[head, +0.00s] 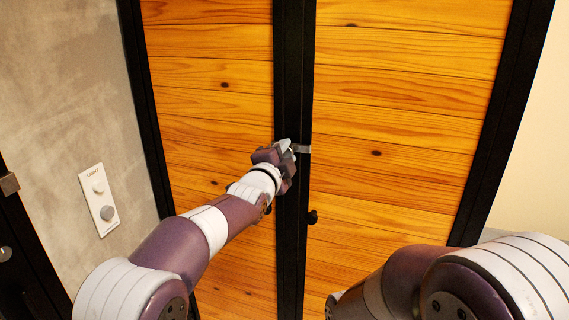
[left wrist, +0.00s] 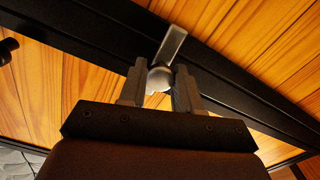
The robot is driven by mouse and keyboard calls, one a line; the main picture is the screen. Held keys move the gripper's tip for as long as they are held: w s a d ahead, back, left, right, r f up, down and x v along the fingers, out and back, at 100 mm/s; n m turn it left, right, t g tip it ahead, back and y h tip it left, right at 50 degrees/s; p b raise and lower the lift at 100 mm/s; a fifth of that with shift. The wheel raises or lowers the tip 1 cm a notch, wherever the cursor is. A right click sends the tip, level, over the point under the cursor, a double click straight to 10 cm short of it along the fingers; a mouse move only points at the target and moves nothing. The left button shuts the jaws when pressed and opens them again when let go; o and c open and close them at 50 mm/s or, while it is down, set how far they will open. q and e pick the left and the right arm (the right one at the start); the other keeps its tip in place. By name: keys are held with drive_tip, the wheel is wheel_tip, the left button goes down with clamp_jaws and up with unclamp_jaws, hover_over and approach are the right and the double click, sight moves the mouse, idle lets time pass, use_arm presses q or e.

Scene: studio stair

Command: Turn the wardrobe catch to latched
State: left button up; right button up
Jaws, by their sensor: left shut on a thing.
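The wardrobe (head: 390,100) has two doors of orange wood planks in black frames, and both look closed. The wardrobe catch (head: 304,149) is a small grey metal piece on the black centre frame, mostly hidden behind my left gripper in the head view. In the left wrist view the catch (left wrist: 172,45) shows a flat grey bar and a rounded part between the fingers. My left gripper (head: 285,148) is shut on the catch; its fingers also show in the left wrist view (left wrist: 159,88). My right gripper is not in view.
A black knob (head: 313,217) sits on the right door's frame below the catch. The right door's front is clear above my right arm.

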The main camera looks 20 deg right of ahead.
use_arm(q)
drive_tip(key=shift+m, duration=0.4)
drive_tip(key=o, duration=1.1)
drive_tip(key=shift+c, duration=0.2)
drive_tip(key=shift+s+b, duration=0.1)
drive_tip(key=shift+b, duration=0.2)
drive_tip(key=shift+s+a, duration=0.15)
drive_tip(key=shift+s, duration=0.05)
drive_tip(key=b+v, duration=0.3)
drive_tip(key=v, duration=0.9)
drive_tip(key=shift+b, duration=0.35)
